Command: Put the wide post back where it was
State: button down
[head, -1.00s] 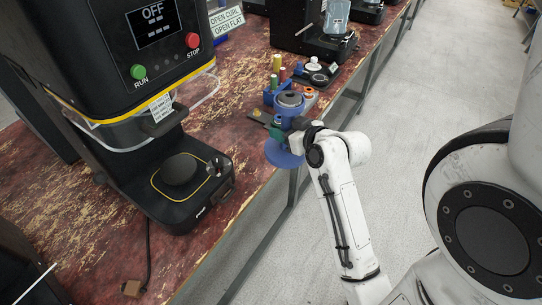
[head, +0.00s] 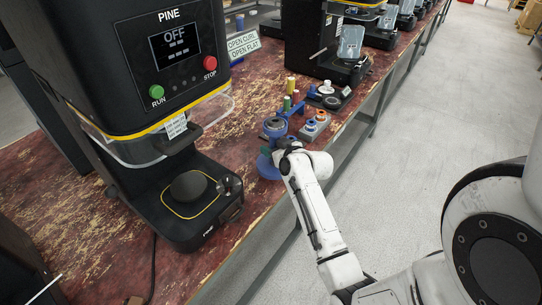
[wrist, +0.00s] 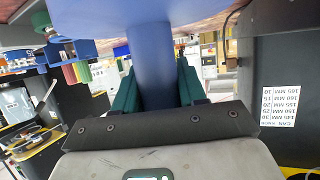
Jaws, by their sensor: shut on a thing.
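The blue wide post (head: 267,166) has a broad round base and a cup-like top with a dark grey ring. My gripper (head: 277,148) is shut on its stem, and the post looks upright over the table to the right of the PINE machine. In the wrist view the blue stem (wrist: 153,65) stands between the green fingers of my gripper (wrist: 153,88), with the wide blue disc across the top edge. That view looks upside down. Whether the base touches the table cannot be told.
The PINE seamer (head: 165,50) stands left, its black round plate (head: 190,187) close to the post. Behind the post are a blue rack with coloured cylinders (head: 290,104), a grey block with rings (head: 316,124) and a dark tray (head: 330,97).

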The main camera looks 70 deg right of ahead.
jog(key=shift+w+d+f, duration=0.1)
jog(key=shift+w+f, duration=0.05)
jog(key=shift+w, duration=0.05)
jog(key=shift+w+d+f, duration=0.1)
jog(key=shift+f, duration=1.55)
jog(key=shift+f, duration=0.2)
jog(key=c, duration=0.6)
grip_release()
jog(key=shift+c, duration=0.2)
jog(key=shift+r, duration=0.1)
